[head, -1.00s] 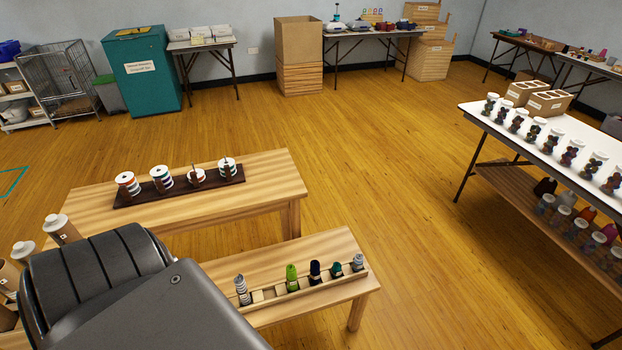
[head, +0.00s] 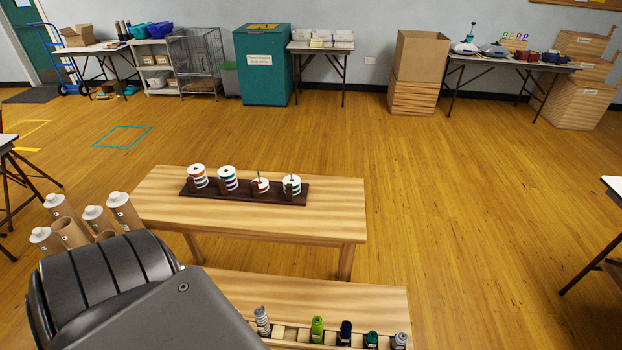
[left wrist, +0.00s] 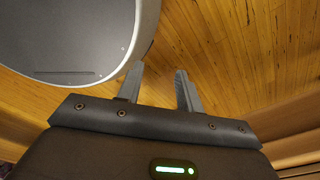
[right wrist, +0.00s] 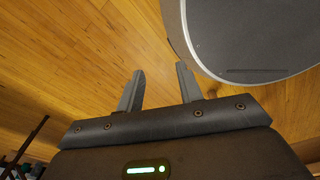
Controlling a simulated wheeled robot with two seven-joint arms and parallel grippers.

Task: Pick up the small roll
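Several white-flanged rolls with coloured bands stand on a dark rack (head: 245,197) on the far wooden bench (head: 320,212). They are a left roll (head: 197,172), a second roll (head: 229,173), a third roll (head: 261,182) that looks shortest, with a peg showing above it, and a right roll (head: 292,180). My left gripper (left wrist: 160,78) and my right gripper (right wrist: 158,78) are open and empty over wooden floor in the wrist views. Neither gripper shows in the head view, and no roll shows in the wrist views.
The near bench (head: 330,287) holds a slotted tray with grey, green, navy and teal thread cones (head: 317,328). Brown tubes with white caps (head: 124,210) stand at the left. Open floor lies behind the benches, before a teal bin (head: 262,65) and tables.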

